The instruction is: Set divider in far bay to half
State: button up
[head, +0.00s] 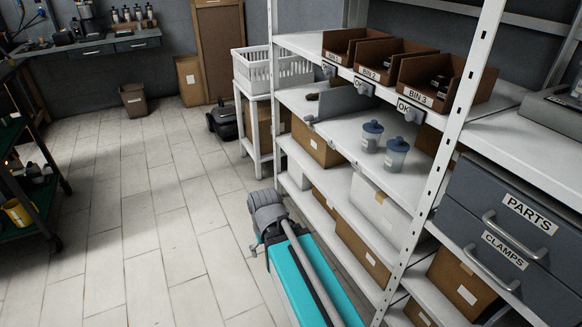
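A grey upright panel (342,104), which looks like the divider, stands on the second shelf (335,139) of the white rack. It stands toward the rack's far end, under the bins, and slants across the shelf. A small dark brown object (312,97) is beside its far side. Two translucent containers with blue-grey lids, one farther (371,136) and one nearer (396,155), stand on the same shelf to the right of the panel. No half mark is readable. My arm is folded low in front of the rack, and I cannot make out my gripper.
BIN 1 (342,46), BIN 2 (378,62) and BIN 3 (424,80) sit on the shelf above, with OK tags below. A rack post (456,115) stands before the grey drawers (510,225). A white basket (272,72) stands beyond.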

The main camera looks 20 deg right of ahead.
aim_at(344, 99)
jog(key=k, duration=0.65)
jog(key=u, duration=0.55)
jog(key=i, duration=1.55)
jog(key=z, duration=0.55)
